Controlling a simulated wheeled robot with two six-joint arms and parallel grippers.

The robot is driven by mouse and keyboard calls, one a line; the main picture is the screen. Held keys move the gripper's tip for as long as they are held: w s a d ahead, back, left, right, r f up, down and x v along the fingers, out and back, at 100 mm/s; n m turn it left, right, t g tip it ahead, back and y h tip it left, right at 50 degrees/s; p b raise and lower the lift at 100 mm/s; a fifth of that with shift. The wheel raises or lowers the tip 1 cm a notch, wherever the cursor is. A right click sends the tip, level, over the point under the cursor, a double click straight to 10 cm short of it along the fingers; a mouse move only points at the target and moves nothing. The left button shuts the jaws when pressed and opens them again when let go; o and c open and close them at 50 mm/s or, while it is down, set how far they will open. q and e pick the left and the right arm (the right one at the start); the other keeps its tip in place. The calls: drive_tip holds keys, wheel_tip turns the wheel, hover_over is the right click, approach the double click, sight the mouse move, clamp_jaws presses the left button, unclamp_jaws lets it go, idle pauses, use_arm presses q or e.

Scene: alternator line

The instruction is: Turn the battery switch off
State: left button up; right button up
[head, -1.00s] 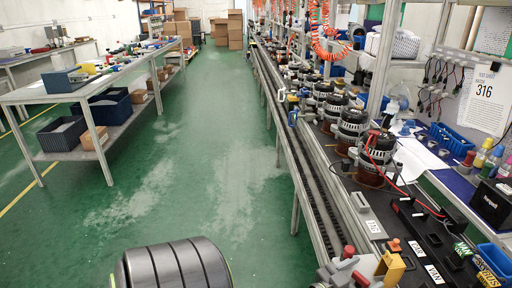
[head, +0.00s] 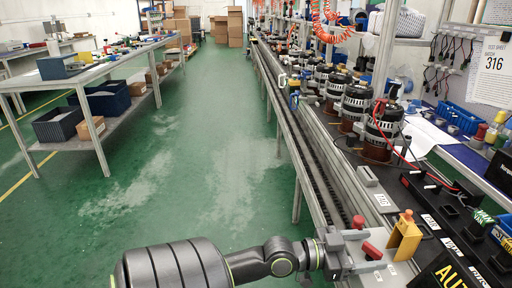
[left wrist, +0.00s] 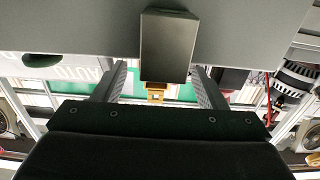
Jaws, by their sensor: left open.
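A red lever-like handle (head: 372,250) sits on grey hardware at the near end of the line. Beside it stands a yellow bracket (head: 405,238) with an orange-red knob (head: 407,214) by its top. Another red knob (head: 358,222) is just behind. I cannot tell for sure which part is the battery switch, or its setting. My left gripper (head: 340,257) reaches in from the left, just left of the red handle. Its two fingers show apart and empty in the left wrist view (left wrist: 160,88), with an orange-yellow part (left wrist: 156,90) beyond them. My right gripper is out of view.
The conveyor (head: 300,150) runs away to the back, with several alternators (head: 382,122) along its right. A black panel (head: 450,215) with white labels lies right of the bracket. A bench (head: 100,80) stands at left. The green floor between is clear.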

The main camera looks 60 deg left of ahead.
use_arm(q)
drive_tip(key=p+v, duration=0.1)
drive_tip(key=v, duration=1.5)
drive_tip(key=a+f+n+g+y+p, duration=0.1)
drive_tip(key=a+f+y+p, duration=0.1)
drive_tip(key=a+f+y, duration=0.2)
drive_tip(key=s+a+f+n+g+y+p, duration=0.1)
drive_tip(key=a+f+y, duration=0.3)
drive_tip(key=a+f, duration=0.7)
drive_tip(key=shift+s+f+n+g+p, duration=0.3)
drive_tip(key=shift+f+n+g+p, duration=0.45)
drive_tip(key=shift+f, duration=1.65)
drive_tip(key=shift+a, duration=0.1)
